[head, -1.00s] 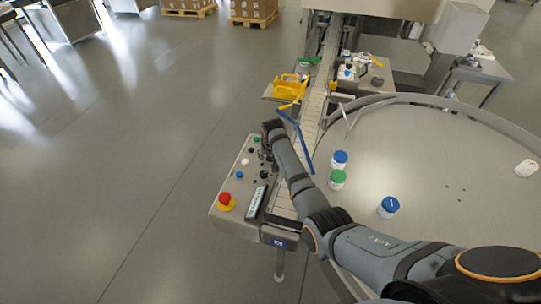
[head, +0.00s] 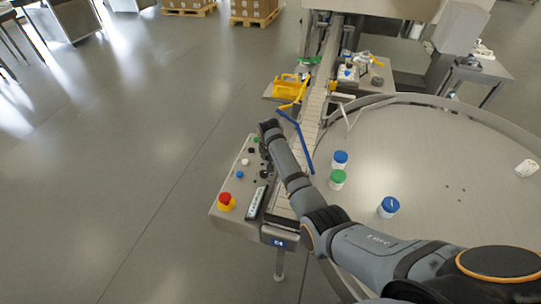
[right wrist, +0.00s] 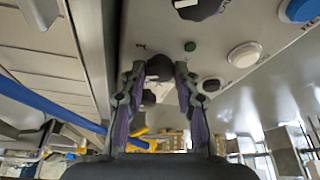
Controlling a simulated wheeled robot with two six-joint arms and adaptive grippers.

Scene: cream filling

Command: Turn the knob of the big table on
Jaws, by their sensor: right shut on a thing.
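The control panel (head: 228,192) carries several knobs and buttons beside the conveyor. My right arm reaches across the round big table (head: 440,150) to the panel's far end, where my right gripper (head: 264,140) is pointed down. In the right wrist view my right gripper (right wrist: 160,72) is shut on a small black knob (right wrist: 159,67), with one finger on each side. The fingers hide part of the knob, and its setting cannot be read. My left gripper is not in view.
Near the held knob are a green button (right wrist: 190,46), a white button (right wrist: 244,54) and another black knob (right wrist: 211,85). A red emergency button (head: 226,200) stands at the near end. Jars with blue (head: 389,205) and green lids (head: 338,177) stand on the table.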

